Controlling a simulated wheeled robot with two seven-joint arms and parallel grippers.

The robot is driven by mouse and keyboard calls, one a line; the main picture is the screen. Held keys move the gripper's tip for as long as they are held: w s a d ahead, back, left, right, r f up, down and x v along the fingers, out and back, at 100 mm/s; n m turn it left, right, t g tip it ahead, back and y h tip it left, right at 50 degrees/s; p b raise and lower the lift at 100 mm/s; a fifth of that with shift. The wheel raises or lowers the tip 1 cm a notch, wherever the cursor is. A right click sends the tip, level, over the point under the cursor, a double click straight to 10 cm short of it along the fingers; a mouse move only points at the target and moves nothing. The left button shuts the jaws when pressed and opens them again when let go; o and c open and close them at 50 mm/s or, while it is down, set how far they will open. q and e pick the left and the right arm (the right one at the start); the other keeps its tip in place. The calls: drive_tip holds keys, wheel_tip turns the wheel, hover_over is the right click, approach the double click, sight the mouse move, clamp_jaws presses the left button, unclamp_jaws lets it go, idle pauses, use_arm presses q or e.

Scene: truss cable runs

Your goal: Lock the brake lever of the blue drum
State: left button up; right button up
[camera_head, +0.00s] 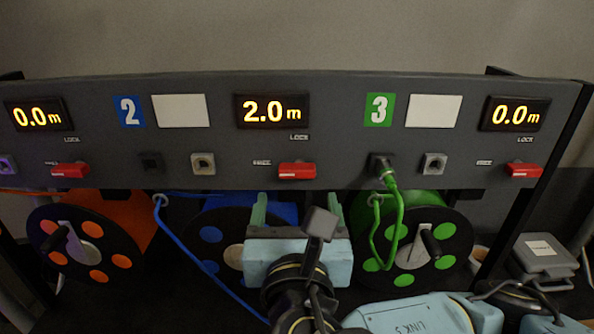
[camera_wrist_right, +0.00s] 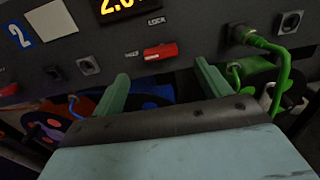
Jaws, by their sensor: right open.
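The blue drum (camera_head: 209,236) sits under the panel in the middle, partly hidden by my right gripper. Its red brake lever (camera_head: 297,171) is on the panel below the 2.0 m display. The lever lies level, beside a small label at its left, with the LOCK label above it. It also shows in the right wrist view (camera_wrist_right: 160,51). My right gripper (camera_head: 298,205) is open and empty, just below and in front of this lever. In the right wrist view its two green fingers (camera_wrist_right: 162,72) stand apart, with the lever above and between their tips. My left gripper is not in view.
An orange drum (camera_head: 120,235) is at the left and a green drum (camera_head: 440,225) at the right. A green cable (camera_head: 402,215) hangs from a panel socket right of my gripper. A blue cable (camera_head: 176,255) runs through a hook at the left. Other red levers (camera_head: 524,171) flank the middle one.

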sight(297, 173)
drive_tip(key=w, duration=0.4)
drive_tip(key=shift+w, duration=0.1)
drive_tip(key=w+p, duration=0.1)
drive_tip(key=w, duration=0.2)
drive_tip(key=shift+w, duration=0.75)
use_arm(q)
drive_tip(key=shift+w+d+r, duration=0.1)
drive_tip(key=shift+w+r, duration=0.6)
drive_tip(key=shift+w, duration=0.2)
use_arm(e)
drive_tip(key=c, duration=1)
